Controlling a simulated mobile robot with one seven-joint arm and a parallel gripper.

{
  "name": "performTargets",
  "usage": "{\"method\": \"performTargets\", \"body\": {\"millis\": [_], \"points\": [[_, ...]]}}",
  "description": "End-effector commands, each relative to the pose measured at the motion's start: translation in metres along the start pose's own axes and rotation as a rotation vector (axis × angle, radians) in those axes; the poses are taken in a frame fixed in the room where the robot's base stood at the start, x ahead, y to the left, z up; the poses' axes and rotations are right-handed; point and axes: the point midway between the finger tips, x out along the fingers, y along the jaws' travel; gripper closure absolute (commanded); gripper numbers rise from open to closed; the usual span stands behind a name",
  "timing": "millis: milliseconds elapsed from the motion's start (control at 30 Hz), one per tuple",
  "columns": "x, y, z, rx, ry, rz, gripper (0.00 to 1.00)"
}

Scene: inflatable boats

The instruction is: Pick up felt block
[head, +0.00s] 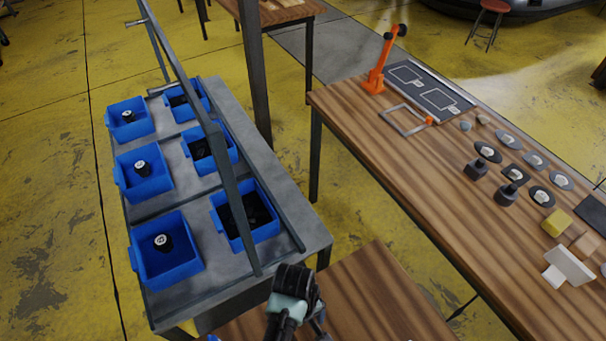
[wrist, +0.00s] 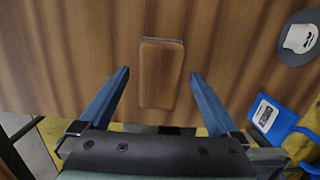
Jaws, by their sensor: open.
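In the wrist view a brown, wood-toned oblong block (wrist: 160,85) lies on a brown wooden surface, with a thin grey layer along its far edge. It looks like the felt block, though I cannot be sure. My gripper (wrist: 159,73) is open, with one blue finger on each side of the block and a gap on both sides. I cannot tell how far the fingertips are above the surface. In the head view my wrist (head: 293,283) shows over the near wooden table, and the block there is hidden.
In the wrist view a grey disc (wrist: 298,39) and a blue labelled item (wrist: 272,118) lie to the right. In the head view blue bins (head: 167,265) stand on a grey bench at left. A long wooden table (head: 400,180) at right holds several small parts and an orange tool (head: 378,75).

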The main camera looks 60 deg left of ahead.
Motion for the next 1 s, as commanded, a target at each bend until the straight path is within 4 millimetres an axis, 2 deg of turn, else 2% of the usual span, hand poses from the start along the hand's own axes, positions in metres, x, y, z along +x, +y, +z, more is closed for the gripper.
{"method": "performTargets", "body": {"millis": [167,1000], "points": [[0.012,0.0,0.0,0.002,0.002,0.001,0.03],[0.016,0.0,-0.001,0.001,0.002,0.001,0.03]]}}
